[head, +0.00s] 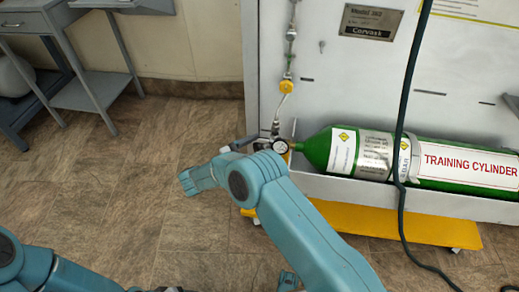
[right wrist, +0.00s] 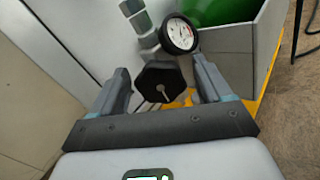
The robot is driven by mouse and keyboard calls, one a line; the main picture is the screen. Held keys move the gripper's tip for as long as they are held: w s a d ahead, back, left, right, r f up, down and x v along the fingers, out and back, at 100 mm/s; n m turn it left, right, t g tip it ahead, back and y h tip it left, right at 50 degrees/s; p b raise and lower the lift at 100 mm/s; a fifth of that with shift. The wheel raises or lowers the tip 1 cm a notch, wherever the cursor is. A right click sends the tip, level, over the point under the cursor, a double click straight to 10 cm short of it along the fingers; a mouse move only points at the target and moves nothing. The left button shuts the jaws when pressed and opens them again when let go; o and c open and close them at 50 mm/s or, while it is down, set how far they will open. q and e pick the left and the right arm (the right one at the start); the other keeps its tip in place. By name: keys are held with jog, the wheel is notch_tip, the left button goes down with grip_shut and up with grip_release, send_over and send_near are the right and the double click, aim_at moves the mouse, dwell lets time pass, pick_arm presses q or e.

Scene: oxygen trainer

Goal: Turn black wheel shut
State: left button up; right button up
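The black wheel (right wrist: 160,80) is a dark faceted knob with a pale spindle at its centre, in the middle of the right wrist view. My right gripper (right wrist: 161,76) is open, with one finger on each side of the wheel and a visible gap on both sides. I cannot tell how deep the wheel sits between the fingers. In the head view the right arm covers most of this area, and the wheel is hard to make out beside the gauge (head: 280,147). The gauge also shows behind the right finger in the wrist view (right wrist: 180,34). My left gripper is not visible.
A green training cylinder (head: 460,165) lies in a grey tray on a yellow base (head: 390,227). A black hose (head: 408,85) hangs across it. A metal line with a yellow fitting (head: 286,87) runs up the panel. A grey cart (head: 90,90) stands left; floor between is clear.

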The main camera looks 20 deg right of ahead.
jog(key=c, duration=0.9)
jog(key=m+b, duration=0.4)
jog(key=shift+f, duration=0.3)
jog(key=shift+r+m, duration=0.1)
jog(key=shift+m, duration=0.4)
jog(key=shift+r+m+b, duration=0.15)
jog(key=shift+m+b, duration=0.15)
jog(key=shift+m, duration=0.1)
jog(key=shift+d, duration=0.1)
jog(key=o, duration=1)
jog(key=shift+s+r, duration=0.1)
jog(key=shift+s, duration=0.05)
